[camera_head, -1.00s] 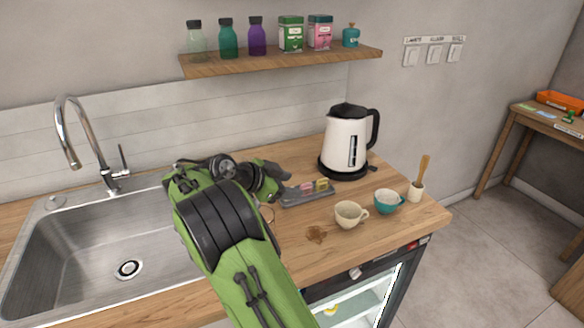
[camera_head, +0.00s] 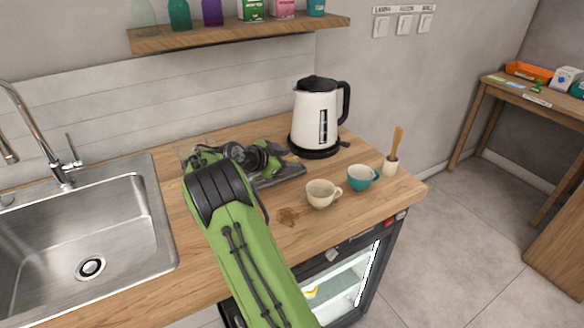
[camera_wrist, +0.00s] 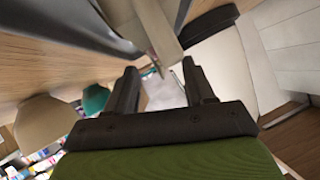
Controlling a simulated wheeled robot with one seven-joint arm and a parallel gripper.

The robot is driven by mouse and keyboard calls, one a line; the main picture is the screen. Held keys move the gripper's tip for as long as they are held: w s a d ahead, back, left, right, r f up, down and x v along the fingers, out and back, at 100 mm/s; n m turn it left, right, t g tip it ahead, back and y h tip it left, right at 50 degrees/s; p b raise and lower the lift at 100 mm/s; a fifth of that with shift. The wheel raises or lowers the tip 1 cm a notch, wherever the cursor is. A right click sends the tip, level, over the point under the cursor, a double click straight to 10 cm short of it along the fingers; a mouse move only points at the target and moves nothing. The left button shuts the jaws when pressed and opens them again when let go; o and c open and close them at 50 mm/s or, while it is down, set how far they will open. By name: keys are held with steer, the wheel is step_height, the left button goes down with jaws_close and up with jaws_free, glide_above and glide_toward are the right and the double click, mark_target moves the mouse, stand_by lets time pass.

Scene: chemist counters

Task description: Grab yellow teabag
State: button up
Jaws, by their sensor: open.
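The yellow teabag cannot be made out in either view now; my gripper covers much of the grey tray (camera_head: 282,178). In the head view my gripper (camera_head: 283,160) is low over this tray, in front of the kettle. In the wrist view the two dark fingers of my gripper (camera_wrist: 160,72) stand apart. A pale beige strip (camera_wrist: 155,28) shows just past the fingertips, and I cannot tell what it is. A grey edge, perhaps the tray (camera_wrist: 75,20), lies at upper left. I see nothing clearly held.
The white kettle (camera_head: 314,117) stands on its black base behind the tray. A cream cup (camera_head: 321,196), a teal cup (camera_head: 361,179) and a white mortar (camera_head: 390,168) stand to the right. The sink (camera_head: 80,240) is at left. A shelf (camera_head: 240,34) hangs above.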

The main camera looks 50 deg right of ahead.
steer(key=shift+d+f, duration=0.35)
steer(key=shift+d, duration=0.25)
steer(key=shift+c, duration=0.4)
jaws_close()
steer(key=shift+a, duration=0.1)
